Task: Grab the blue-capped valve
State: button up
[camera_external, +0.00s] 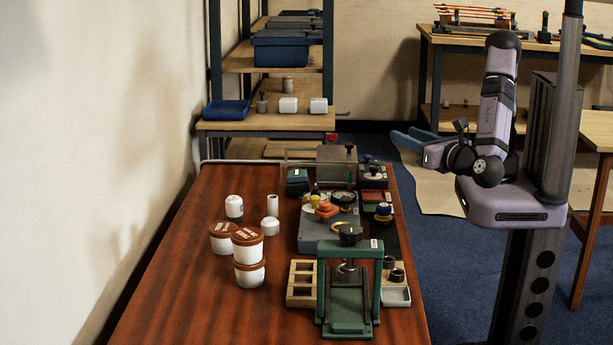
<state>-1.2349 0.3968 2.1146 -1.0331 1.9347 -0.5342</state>
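The blue-capped valve (383,209) stands upright on the dark strip at the right side of the table. It is small, with a dark blue cap over a yellowish part and a pale base. My gripper (405,138) is raised beyond the table's right edge, up and to the right of the valve and well apart from it. Its two bluish fingers point left and look spread, with nothing seen between them.
A red-capped valve (327,210) and a grey plate (316,237) lie just left of the valve. A green press (347,300) stands in front. Brown-lidded tubs (248,272) stand to the left. The wooden table (190,300) is clear at front left.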

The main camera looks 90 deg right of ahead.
send_near(383, 214)
jog(key=d, duration=0.2)
jog(key=d+r, duration=0.1)
jog(key=shift+w+d+r, duration=0.1)
jog(key=shift+w+d, duration=0.1)
jog(key=shift+w, duration=0.15)
jog(key=shift+p+x, duration=1.1)
jog(key=shift+x, duration=4.95)
jog(key=shift+r, duration=0.15)
jog(key=c, duration=0.8)
